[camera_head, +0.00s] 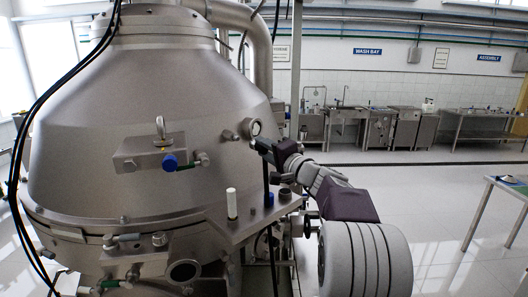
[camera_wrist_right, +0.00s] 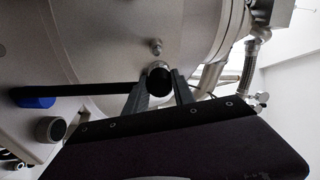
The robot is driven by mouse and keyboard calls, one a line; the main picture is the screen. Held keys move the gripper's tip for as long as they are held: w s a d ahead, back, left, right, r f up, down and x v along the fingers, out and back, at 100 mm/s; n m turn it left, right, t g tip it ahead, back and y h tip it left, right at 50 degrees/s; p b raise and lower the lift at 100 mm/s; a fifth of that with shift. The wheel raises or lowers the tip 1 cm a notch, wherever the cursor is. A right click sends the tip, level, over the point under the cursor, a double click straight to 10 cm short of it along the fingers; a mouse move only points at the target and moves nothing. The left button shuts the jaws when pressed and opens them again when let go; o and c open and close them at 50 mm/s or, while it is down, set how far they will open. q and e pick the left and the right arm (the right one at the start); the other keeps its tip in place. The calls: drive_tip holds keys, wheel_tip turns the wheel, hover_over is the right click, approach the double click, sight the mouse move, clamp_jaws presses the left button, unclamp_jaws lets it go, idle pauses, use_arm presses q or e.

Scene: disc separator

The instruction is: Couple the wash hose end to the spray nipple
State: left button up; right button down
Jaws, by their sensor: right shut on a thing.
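My right gripper (camera_head: 262,148) is shut on the dark hose end beside the separator's cone. In the right wrist view, the round, dark hose end (camera_wrist_right: 159,76) sits between the fingers, and the black hose (camera_wrist_right: 90,91) runs off to the left. In the head view the hose (camera_head: 267,178) hangs down below the gripper. A small metal nipple (camera_wrist_right: 156,48) stands out from the cone just beyond the hose end, apart from it in the picture. A short stub (camera_head: 230,135) shows left of the gripper in the head view. My left gripper is not in view.
The separator (camera_head: 120,110) fills the left side. Below the gripper, a ledge carries a white post (camera_head: 232,204), a blue cap (camera_head: 268,199) and a dark cap (camera_head: 285,194). A blue-knobbed valve (camera_head: 170,162) juts from the cone. Open floor lies right.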

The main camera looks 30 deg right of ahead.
sight(255, 146)
drive_tip(key=w, duration=0.4)
drive_tip(key=shift+a+f, duration=0.3)
drive_tip(key=shift+a, duration=0.1)
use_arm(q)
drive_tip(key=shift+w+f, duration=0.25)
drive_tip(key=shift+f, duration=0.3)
use_arm(e)
drive_tip(key=shift+w+a+r, duration=0.15)
drive_tip(key=shift+w+a, duration=0.05)
drive_tip(key=shift+w, duration=0.85)
drive_tip(key=shift+w+a, duration=0.15)
drive_tip(key=shift+w, duration=0.4)
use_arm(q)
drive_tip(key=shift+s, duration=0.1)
use_arm(e)
drive_tip(key=shift+w, duration=0.15)
